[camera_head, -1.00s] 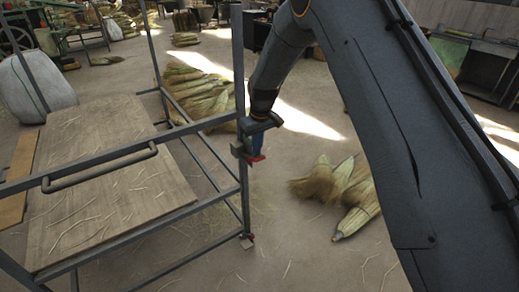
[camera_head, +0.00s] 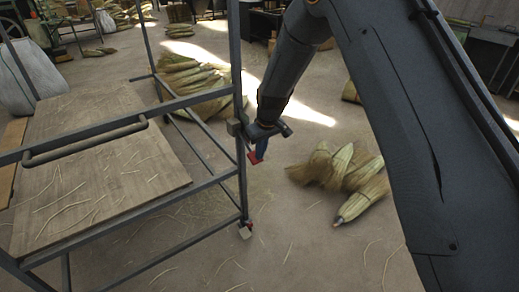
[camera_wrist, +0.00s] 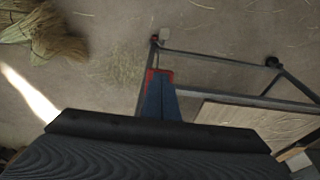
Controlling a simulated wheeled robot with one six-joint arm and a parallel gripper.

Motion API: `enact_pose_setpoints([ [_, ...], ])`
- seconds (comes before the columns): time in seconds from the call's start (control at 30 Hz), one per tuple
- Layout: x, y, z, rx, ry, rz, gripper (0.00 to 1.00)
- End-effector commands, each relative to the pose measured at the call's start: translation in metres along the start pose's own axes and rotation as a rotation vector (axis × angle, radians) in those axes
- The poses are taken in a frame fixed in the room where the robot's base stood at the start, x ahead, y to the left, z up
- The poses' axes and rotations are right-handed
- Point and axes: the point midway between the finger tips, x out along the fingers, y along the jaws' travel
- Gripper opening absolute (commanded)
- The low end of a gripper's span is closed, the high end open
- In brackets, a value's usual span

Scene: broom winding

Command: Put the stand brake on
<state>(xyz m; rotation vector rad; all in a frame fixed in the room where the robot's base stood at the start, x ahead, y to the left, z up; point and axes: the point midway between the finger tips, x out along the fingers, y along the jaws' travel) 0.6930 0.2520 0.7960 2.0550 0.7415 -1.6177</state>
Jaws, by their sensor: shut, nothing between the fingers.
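The stand (camera_head: 205,183) is a grey metal frame on casters. The caster at its near right corner (camera_head: 245,232) has a small red brake pedal (camera_head: 248,224). The pedal's exact tilt is too small to tell. The caster also shows in the wrist view as a pale wheel (camera_wrist: 167,47) with a red pedal (camera_wrist: 155,40). My gripper (camera_head: 256,157), with blue fingers and red tips, is shut and empty. It hangs beside the stand's corner post, well above the caster and apart from it. In the wrist view its fingers (camera_wrist: 159,80) point toward the caster.
A wooden board (camera_head: 100,170) with loose straws lies on the stand. A handle bar (camera_head: 85,142) runs across the stand's side. Broom bundles (camera_head: 345,175) lie on the floor to the right, and more (camera_head: 190,80) lie behind. The floor around the caster is mostly clear, with scattered straws.

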Motion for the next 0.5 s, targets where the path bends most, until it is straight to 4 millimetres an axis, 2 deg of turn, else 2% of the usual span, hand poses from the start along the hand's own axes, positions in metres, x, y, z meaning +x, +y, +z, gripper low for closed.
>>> enact_pose_setpoints([
  [0.2, 0.015, -0.001, 0.002, -0.002, 0.0, -0.001, 0.0],
  [0.5, 0.021, -0.002, 0.002, -0.002, 0.0, -0.001, 0.0],
])
